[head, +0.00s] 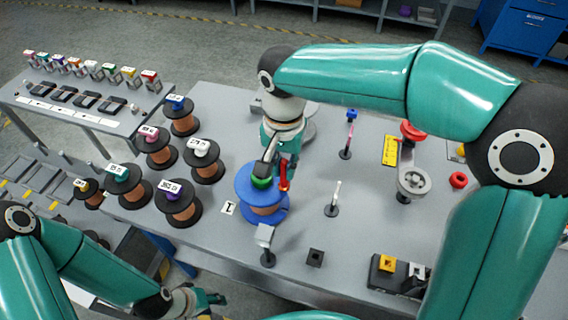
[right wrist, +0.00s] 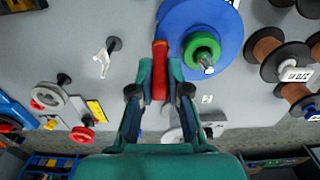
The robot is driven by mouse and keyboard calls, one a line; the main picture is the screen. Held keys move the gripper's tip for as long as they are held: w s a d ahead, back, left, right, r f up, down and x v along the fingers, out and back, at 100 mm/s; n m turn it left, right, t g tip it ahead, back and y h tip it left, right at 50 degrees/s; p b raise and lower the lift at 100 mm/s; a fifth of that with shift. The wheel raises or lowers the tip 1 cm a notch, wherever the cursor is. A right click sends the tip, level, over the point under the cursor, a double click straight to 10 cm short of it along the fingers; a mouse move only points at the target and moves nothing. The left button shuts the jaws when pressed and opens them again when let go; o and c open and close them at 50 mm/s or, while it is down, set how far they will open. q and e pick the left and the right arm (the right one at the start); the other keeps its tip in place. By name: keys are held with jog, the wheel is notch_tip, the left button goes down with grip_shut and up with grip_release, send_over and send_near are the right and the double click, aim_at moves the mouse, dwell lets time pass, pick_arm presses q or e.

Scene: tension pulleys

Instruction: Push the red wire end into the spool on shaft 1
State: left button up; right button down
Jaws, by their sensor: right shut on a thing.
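The blue spool (head: 244,186) with copper winding and a green hub stands on the table beside a card marked 1 (head: 229,208). It also shows in the right wrist view (right wrist: 228,62), with the green hub facing up. My right gripper (right wrist: 160,82) is shut on the red wire end (right wrist: 160,62), which points at the spool's edge. In the head view the red wire end (head: 284,176) stands upright just right of the green hub. Whether it touches the spool I cannot tell. My left gripper (head: 208,300) is low at the bottom left, away from the spool; its fingers are unclear.
Several copper spools with labelled tops, such as one with a white top (head: 203,165), stand left of the blue spool. A grey-headed post (head: 265,236) stands in front of it and a white-tipped post (head: 334,197) to its right. A grey pulley (head: 413,181) stands farther right.

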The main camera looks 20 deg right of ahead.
jog(key=shift+f, duration=0.1)
dwell(0.3)
jog(key=c, duration=1.1)
grip_release()
jog(key=shift+o, duration=0.2)
jog(key=o, duration=0.3)
jog(key=shift+o, duration=0.2)
jog(key=shift+r+p, duration=3)
jog(key=shift+r, duration=0.55)
